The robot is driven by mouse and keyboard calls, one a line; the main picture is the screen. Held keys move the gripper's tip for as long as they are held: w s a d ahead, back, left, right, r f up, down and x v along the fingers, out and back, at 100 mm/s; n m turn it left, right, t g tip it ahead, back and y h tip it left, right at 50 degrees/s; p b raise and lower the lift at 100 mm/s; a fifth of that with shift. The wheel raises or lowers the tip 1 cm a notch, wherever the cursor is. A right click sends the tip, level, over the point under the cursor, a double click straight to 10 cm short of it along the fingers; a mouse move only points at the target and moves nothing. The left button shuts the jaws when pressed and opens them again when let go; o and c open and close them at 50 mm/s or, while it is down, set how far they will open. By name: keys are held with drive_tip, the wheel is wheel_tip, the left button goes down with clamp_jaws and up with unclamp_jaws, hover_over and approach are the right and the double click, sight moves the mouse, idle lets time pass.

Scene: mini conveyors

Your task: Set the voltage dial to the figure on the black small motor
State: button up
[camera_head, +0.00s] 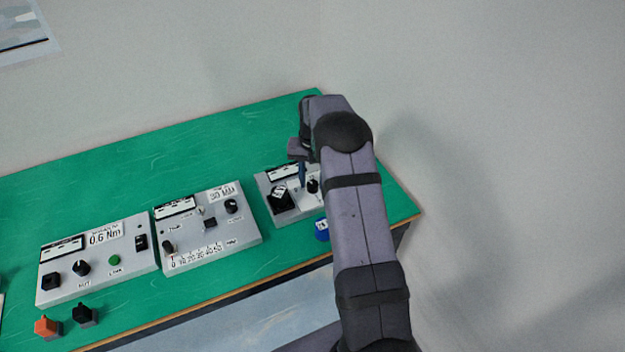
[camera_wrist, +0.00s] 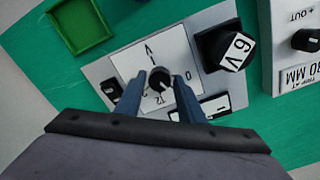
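The voltage dial is a black round knob (camera_wrist: 159,79) on a white scale plate (camera_wrist: 170,48) marked V, 0 and 12 in the wrist view. Its pointer setting is too small to read surely. The black small motor (camera_wrist: 216,44), labelled "6 V", stands on the same grey panel (camera_wrist: 237,92), to the right of the dial. The motor also shows in the head view (camera_head: 281,201). My gripper (camera_wrist: 159,82) has its two blue fingers on either side of the knob, with narrow gaps seeming to show. In the head view my arm hides part of this panel.
A green tray (camera_wrist: 106,38) lies beside the panel. A blue labelled piece (camera_head: 322,236) is near the table's front edge. Two other panels, reading 30 MM (camera_head: 250,238) and 0.6 Nm (camera_head: 135,262), stand left. Orange (camera_head: 46,326) and black (camera_head: 84,315) pieces lie front left.

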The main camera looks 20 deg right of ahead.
sight(312, 184)
drive_tip(key=shift+o, duration=0.6)
drive_tip(key=shift+r+b, duration=1.05)
drive_tip(key=shift+r, duration=2.65)
